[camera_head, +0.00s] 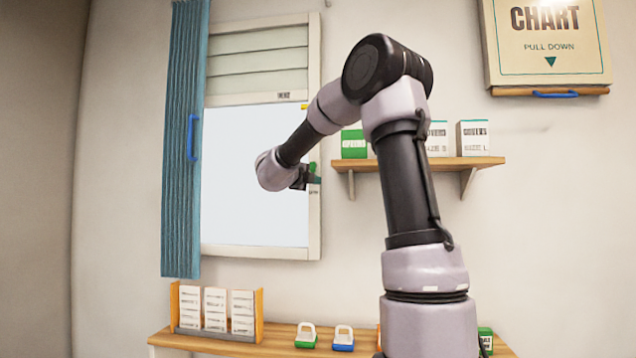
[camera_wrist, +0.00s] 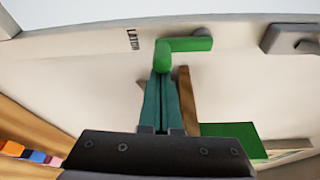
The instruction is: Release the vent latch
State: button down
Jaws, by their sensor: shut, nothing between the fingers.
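The green vent latch (camera_wrist: 190,45) is an L-shaped handle by the dark LATCH lettering in the wrist view. One arm points right and a rounded end points down. It shows as a small green piece on the window's right frame in the head view (camera_head: 313,168). My gripper (camera_wrist: 162,78) is shut and empty, its teal fingertips right at the latch's rounded lower end. I cannot tell whether they touch. In the head view my gripper (camera_head: 302,180) is small and partly hidden at the frame. The slatted vent (camera_head: 256,65) is at the top of the window.
A blue curtain (camera_head: 182,140) with a blue handle hangs left of the window. A wooden shelf (camera_head: 420,164) with boxes is right of it, behind my arm. A lower counter (camera_head: 215,346) holds a card rack (camera_head: 258,315). A chart case (camera_head: 545,45) hangs upper right.

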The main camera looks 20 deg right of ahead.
jog(key=shift+w+a+f+m+y, duration=0.15)
jog(key=shift+a+m+y, duration=0.15)
jog(key=shift+m, duration=0.3)
jog(key=shift+w+a+r+m+y, duration=0.25)
jog(key=shift+w+a+m+y, duration=0.35)
jog(key=shift+m, duration=0.85)
jog(key=shift+w+a+r+m+y, duration=0.35)
jog(key=shift+a+m+y, duration=0.4)
jog(key=shift+m, duration=0.75)
jog(key=shift+w+a+r+m+y, duration=0.2)
jog(key=shift+w+a+m+y, duration=0.5)
jog(key=shift+m, duration=0.75)
jog(key=shift+s+a, duration=0.15)
